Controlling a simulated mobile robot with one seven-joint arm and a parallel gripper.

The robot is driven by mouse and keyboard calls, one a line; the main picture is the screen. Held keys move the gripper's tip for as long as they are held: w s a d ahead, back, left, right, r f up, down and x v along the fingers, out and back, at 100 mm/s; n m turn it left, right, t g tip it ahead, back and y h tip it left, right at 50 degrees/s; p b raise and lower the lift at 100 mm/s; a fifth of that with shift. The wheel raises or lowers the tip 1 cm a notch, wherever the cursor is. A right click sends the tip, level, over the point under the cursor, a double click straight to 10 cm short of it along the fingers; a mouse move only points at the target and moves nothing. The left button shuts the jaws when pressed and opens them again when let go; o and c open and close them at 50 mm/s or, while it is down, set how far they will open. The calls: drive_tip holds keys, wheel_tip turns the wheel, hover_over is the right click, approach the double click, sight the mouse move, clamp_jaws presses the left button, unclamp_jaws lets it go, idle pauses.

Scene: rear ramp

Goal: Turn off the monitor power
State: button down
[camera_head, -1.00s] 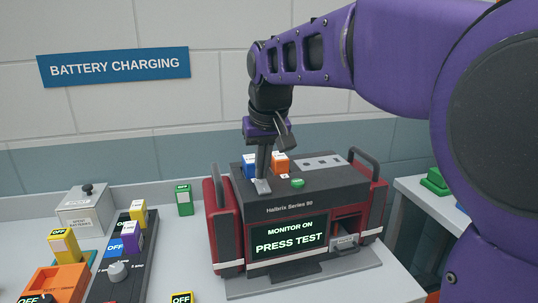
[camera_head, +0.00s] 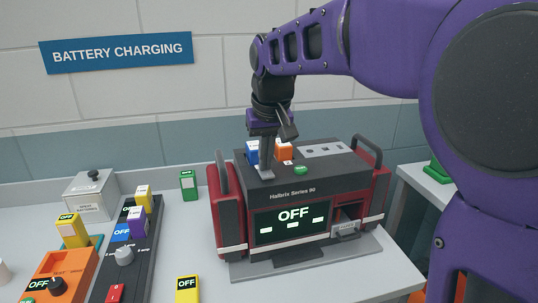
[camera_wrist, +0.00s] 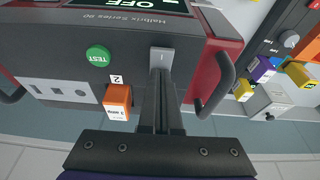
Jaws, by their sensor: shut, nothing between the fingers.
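The monitor (camera_head: 300,185), a dark unit with red sides and the label "Halbrix Series 90", stands on the bench. Its screen (camera_head: 292,222) reads "OFF" above several small white bars. My gripper (camera_head: 266,172) is shut and points down at the left part of the monitor's top. In the wrist view the shut fingers (camera_wrist: 158,85) reach a grey switch (camera_wrist: 161,58) marked with a line. Whether they touch it I cannot tell. A green TEST button (camera_wrist: 98,56) and an orange battery (camera_wrist: 117,100) by a "2" label are beside it.
Red side cases with dark handles (camera_head: 367,152) flank the monitor. To the left are a charger strip (camera_head: 125,265) with batteries, an orange tester (camera_head: 62,270), and a grey spent-batteries box (camera_head: 92,195).

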sight(268, 175)
drive_tip(key=shift+s+d, duration=0.25)
drive_tip(key=shift+s, duration=0.55)
drive_tip(key=shift+r+p, duration=0.45)
drive_tip(key=shift+r, duration=0.2)
drive_tip(key=p+v, duration=0.3)
drive_tip(key=shift+w+r+p, duration=0.25)
drive_tip(key=shift+r+p, duration=0.05)
drive_tip(key=shift+r, duration=0.15)
drive_tip(key=v, duration=0.9)
drive_tip(key=shift+s, duration=0.4)
drive_tip(key=shift+d+f, duration=0.1)
drive_tip(key=shift+f, duration=0.05)
